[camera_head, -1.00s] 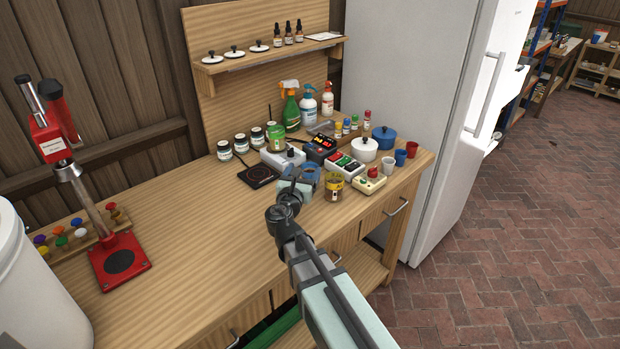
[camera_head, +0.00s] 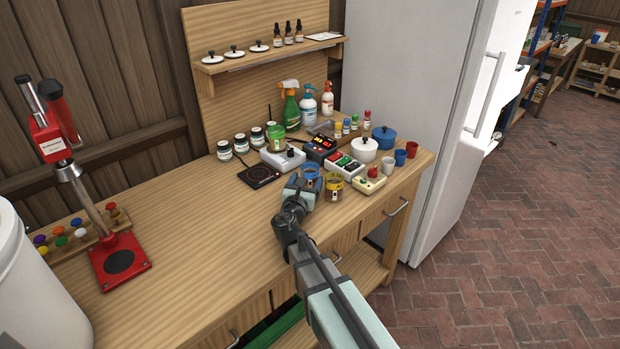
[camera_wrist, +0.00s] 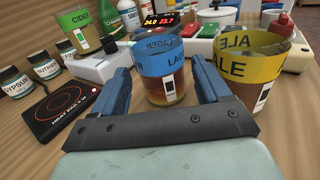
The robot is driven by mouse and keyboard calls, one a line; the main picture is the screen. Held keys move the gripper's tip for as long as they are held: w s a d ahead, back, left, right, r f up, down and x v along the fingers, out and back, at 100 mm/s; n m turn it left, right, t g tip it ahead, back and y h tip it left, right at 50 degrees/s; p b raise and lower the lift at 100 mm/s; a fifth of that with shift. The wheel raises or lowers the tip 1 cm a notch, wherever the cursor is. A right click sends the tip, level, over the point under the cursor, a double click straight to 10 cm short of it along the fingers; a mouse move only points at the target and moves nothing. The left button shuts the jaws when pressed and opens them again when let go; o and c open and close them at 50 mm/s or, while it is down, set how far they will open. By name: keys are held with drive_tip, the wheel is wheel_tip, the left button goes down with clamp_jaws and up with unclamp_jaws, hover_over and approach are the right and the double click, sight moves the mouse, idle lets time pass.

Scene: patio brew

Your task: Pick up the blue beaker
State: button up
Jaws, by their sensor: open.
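The blue beaker is a clear cup of amber liquid with a blue "LAGER" band. It stands upright on the bench in the head view (camera_head: 311,172), and it fills the middle of the wrist view (camera_wrist: 165,72). My gripper (camera_wrist: 162,92) is open, with one blue finger on each side of the beaker's near part. In the head view my gripper (camera_head: 304,185) is low at the bench, just in front of the beaker. I cannot tell whether the fingers touch it. Its lower front is partly hidden by my gripper.
A yellow-banded "ALE" beaker (camera_wrist: 250,68) stands close on the right, near my right finger. A green-banded "CIDER" beaker (camera_wrist: 90,28) is behind left. A black heat plate (camera_wrist: 58,112) lies left. Controllers (camera_head: 345,164) and pots (camera_head: 364,149) stand behind. The bench's left front (camera_head: 190,230) is clear.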

sight(307, 178)
drive_tip(key=x, duration=0.4)
drive_tip(key=shift+w, duration=0.1)
drive_tip(key=shift+c, duration=0.3)
drive_tip(key=c, duration=0.8)
drive_tip(key=shift+r, duration=0.2)
